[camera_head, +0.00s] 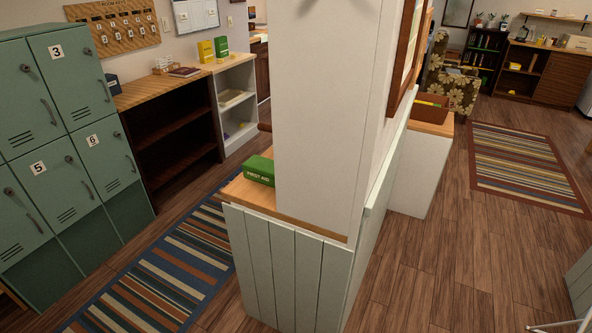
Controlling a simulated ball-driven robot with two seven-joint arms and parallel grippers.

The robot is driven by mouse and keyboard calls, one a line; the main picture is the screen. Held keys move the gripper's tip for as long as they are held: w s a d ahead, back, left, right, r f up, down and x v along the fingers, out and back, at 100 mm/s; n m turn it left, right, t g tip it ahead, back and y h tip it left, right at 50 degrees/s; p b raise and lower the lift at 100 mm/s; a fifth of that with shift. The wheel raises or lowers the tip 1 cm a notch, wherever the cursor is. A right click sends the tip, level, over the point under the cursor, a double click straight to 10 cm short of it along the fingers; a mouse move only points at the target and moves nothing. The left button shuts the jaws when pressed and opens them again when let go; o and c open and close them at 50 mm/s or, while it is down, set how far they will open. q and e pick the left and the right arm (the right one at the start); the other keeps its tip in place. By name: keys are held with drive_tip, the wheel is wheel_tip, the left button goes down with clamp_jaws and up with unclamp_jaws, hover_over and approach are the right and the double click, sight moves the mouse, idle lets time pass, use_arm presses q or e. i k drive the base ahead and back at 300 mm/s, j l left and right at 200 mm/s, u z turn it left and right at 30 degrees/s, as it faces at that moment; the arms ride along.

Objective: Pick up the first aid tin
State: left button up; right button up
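The first aid tin (259,170) is a small green box with white lettering that reads FIRST AID. It lies on the wooden top of a white panelled half wall, close to the left side of a white pillar. Neither of my grippers is in view.
The white pillar (325,110) rises from the half wall (290,265) right beside the tin. Green lockers (62,150) stand at the left. A striped rug (165,275) lies on the floor between them. Open wooden floor (430,265) lies to the right.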

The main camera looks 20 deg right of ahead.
sight(257, 168)
drive_tip(key=i+z, duration=0.1)
drive_tip(key=z, duration=0.3)
drive_tip(key=i+j+z, duration=0.1)
drive_tip(key=z, duration=0.35)
drive_tip(key=i+j+z, duration=0.1)
drive_tip(key=z, duration=0.3)
drive_tip(key=j+z, duration=0.25)
drive_tip(key=z, duration=0.2)
drive_tip(key=j+z, duration=0.2)
drive_tip(key=z, duration=0.2)
drive_tip(key=j+z, duration=0.2)
drive_tip(key=j, duration=0.3)
drive_tip(key=j+z, duration=0.15)
drive_tip(key=j, duration=0.35)
drive_tip(key=j+z, duration=0.2)
drive_tip(key=j, duration=0.35)
drive_tip(key=j+z, duration=0.2)
drive_tip(key=j, duration=0.3)
drive_tip(key=k+j+z, duration=0.15)
drive_tip(key=j, duration=0.3)
drive_tip(key=k+j+z, duration=0.2)
drive_tip(key=j, duration=0.3)
drive_tip(key=i, duration=0.1)
